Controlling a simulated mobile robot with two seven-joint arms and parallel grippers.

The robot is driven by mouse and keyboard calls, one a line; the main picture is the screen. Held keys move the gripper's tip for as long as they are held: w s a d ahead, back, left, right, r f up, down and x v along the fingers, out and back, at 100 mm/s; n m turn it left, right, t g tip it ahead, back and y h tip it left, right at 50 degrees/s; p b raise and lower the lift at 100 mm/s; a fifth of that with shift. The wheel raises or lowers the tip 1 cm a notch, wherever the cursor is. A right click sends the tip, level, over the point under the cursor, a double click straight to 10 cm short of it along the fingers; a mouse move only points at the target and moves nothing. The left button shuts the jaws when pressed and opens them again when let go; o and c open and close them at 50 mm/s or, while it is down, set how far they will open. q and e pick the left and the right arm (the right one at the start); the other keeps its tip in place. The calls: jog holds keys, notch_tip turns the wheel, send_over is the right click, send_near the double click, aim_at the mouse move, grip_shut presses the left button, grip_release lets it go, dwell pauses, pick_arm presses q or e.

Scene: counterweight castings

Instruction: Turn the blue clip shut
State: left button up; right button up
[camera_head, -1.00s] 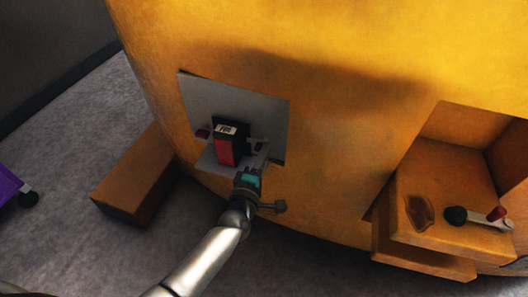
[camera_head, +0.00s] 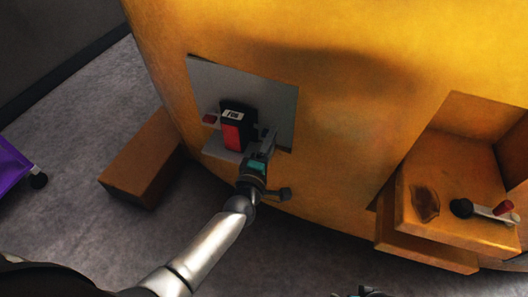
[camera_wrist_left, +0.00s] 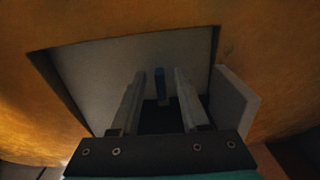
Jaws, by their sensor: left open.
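The blue clip (camera_wrist_left: 160,86) shows in the left wrist view as a small upright blue bar in front of the grey recess. In the head view I cannot make it out; my left gripper covers that spot. My left gripper (camera_head: 268,138) is open, at the lower right part of the grey panel (camera_head: 270,98). In the left wrist view its two fingers stand on either side of the clip, with gaps; I see no contact. A dark part lies below the clip between the fingers. Only a sliver of what looks like my right gripper shows at the head view's bottom edge.
A black and red block (camera_head: 233,135) with a white label stands just left of my left gripper. A small red part (camera_head: 209,119) is further left. A brown box (camera_head: 143,165) lies on the floor. At right, a yellow ledge (camera_head: 450,235) holds a lever (camera_head: 490,211).

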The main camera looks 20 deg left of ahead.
pick_arm(q)
jog(key=shift+s, duration=0.45)
jog(key=s+p, duration=0.3)
jog(key=s, duration=1.1)
jog(key=shift+a+p, duration=0.25)
jog(key=shift+p, duration=0.15)
pick_arm(e)
jog(key=s+d+f, duration=0.2)
jog(key=s+f, duration=0.1)
jog(key=f, duration=0.4)
jog(key=shift+s+f+g, duration=0.15)
jog(key=shift+s+g, duration=0.25)
